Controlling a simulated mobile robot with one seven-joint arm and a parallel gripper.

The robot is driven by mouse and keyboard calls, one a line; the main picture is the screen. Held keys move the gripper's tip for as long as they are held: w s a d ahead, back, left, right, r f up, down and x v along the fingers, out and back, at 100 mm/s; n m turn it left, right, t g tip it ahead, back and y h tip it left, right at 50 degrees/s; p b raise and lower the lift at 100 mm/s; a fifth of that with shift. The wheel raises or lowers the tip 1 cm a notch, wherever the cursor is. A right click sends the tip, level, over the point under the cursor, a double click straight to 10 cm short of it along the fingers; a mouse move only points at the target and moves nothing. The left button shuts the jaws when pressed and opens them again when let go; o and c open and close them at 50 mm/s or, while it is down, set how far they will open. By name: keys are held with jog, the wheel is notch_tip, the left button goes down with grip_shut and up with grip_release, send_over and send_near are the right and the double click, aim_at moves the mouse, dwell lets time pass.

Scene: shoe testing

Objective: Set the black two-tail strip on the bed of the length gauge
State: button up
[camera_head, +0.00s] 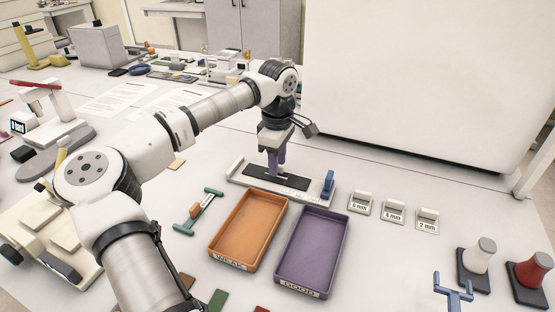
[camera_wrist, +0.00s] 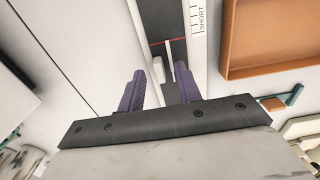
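The length gauge (camera_head: 235,180) is a long pale base with a blue block at its right end, behind the two trays. A dark flat area (camera_head: 292,183) runs along its bed. I cannot clearly separate the black two-tail strip from a dark bed surface there. In the wrist view the dark area (camera_wrist: 160,15) carries a red cross line and narrow pale shapes, beside a white scale marked SHORT. My gripper (camera_head: 277,162) points down just above the bed. Its purple fingers stand apart in the wrist view (camera_wrist: 160,88), over the bed, with nothing visibly clamped between them.
An orange tray marked WEAK (camera_head: 220,254) and a purple tray marked GOOD (camera_head: 286,281) stand in front of the gauge. A teal tool (camera_head: 183,229) lies at left. Labelled mm blocks (camera_head: 394,211) stand at right, with white and red spools beyond. A large pale panel rises behind.

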notch_tip(320, 180, up, 14)
jog(key=b, duration=0.1)
jog(key=shift+b, duration=0.3)
jog(key=shift+f, duration=0.1)
